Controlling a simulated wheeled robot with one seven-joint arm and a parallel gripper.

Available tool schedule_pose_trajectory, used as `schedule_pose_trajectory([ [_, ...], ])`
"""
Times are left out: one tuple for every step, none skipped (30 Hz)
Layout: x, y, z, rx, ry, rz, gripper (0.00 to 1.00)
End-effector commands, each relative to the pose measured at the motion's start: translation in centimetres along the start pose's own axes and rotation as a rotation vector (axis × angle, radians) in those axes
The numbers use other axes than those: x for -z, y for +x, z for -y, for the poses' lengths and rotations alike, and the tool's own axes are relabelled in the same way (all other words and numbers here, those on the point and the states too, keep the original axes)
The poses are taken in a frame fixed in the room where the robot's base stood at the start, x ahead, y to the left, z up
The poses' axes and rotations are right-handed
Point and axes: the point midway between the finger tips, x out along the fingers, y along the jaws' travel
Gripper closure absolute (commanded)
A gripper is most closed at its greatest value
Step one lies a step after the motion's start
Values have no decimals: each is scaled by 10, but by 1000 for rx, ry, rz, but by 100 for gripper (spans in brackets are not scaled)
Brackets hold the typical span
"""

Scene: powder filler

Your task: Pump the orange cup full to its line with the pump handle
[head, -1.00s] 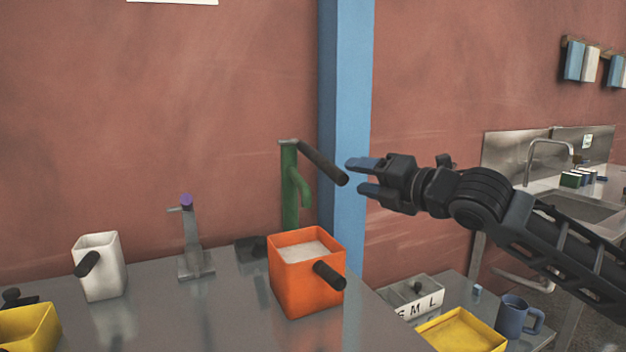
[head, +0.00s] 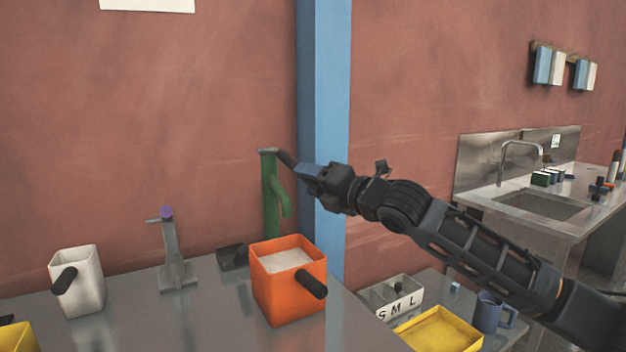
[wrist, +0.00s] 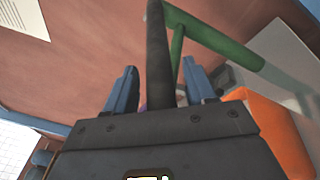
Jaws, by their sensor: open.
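The orange cup (head: 287,292) stands upright on the grey counter under the green pump's spout, with white powder (head: 287,260) inside near its upper part. A line on the cup cannot be made out. The green pump (head: 271,205) stands behind the cup. Its dark pump handle (head: 287,158) slants down to the right toward my gripper (head: 308,170). In the wrist view the handle (wrist: 159,55) runs between the two blue fingers of my gripper (wrist: 158,88), which are apart on either side of it. The orange cup (wrist: 268,130) shows at the right there.
A white cup (head: 78,285) and a grey tap with a purple top (head: 175,255) stand left on the counter. A blue post (head: 325,100) rises behind my gripper. A yellow tray (head: 440,330), a labelled box (head: 390,300) and a blue mug (head: 490,312) sit lower right.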

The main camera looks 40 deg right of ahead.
Motion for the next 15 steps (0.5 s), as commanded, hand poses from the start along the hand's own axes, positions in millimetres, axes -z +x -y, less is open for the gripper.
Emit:
schedule_pose_trajectory([
  [0,0,0,0,0,0,45],
  [0,0,0,0,0,0,45],
  [0,0,0,0,0,0,45],
  [0,0,0,0,0,0,45],
  [0,0,0,0,0,0,45],
  [0,0,0,0,0,0,48],
  [0,0,0,0,0,0,51],
  [0,0,0,0,0,0,54],
  [0,0,0,0,0,0,58],
  [0,0,0,0,0,0,61],
  [0,0,0,0,0,0,63],
  [0,0,0,0,0,0,67],
  [0,0,0,0,0,0,70],
  [0,0,0,0,0,0,73],
  [0,0,0,0,0,0,77],
])
